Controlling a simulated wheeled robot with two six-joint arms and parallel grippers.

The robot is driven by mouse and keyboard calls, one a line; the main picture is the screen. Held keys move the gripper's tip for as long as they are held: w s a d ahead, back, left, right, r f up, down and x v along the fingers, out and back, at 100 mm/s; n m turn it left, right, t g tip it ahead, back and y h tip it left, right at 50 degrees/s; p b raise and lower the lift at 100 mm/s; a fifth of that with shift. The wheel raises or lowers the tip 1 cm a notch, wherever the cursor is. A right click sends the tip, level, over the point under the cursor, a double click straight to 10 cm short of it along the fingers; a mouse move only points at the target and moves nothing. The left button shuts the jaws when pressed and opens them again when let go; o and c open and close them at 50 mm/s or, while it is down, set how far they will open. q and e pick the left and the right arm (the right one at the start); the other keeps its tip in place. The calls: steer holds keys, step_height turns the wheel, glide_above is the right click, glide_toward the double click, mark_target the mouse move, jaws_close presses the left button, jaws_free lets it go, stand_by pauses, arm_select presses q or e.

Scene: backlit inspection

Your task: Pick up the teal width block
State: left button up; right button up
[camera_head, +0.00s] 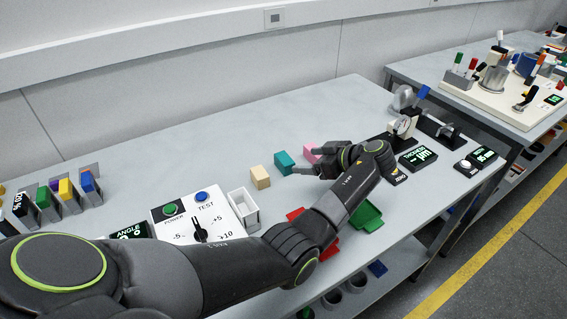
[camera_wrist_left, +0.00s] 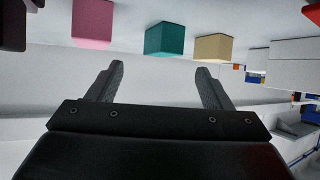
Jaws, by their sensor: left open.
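The teal width block (camera_head: 285,162) sits on the grey bench top between a tan block (camera_head: 260,177) on its left and a pink block (camera_head: 311,152) on its right. My left gripper (camera_head: 305,160) is open and empty, just in front of the teal block. In the left wrist view, the teal block (camera_wrist_left: 165,39) appears beyond the two open fingers (camera_wrist_left: 158,85), between the pink block (camera_wrist_left: 93,24) and the tan block (camera_wrist_left: 213,47). The fingers look apart from the block. My right gripper is in neither view.
A white control panel (camera_head: 182,232) and a white open box (camera_head: 243,208) stand left of the blocks. A green tray (camera_head: 368,216) and a red tray (camera_head: 331,247) lie partly behind my arm. A gauge and displays (camera_head: 416,158) stand at right. The bench behind the blocks is clear.

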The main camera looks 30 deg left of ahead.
mark_target(285, 158)
arm_select(q)
steer(key=x, duration=0.2)
steer(key=shift+a+f, duration=0.1)
steer(key=shift+a, duration=0.7)
steer(key=x, duration=0.4)
steer(key=shift+a, duration=0.2)
steer(key=c, duration=1.4)
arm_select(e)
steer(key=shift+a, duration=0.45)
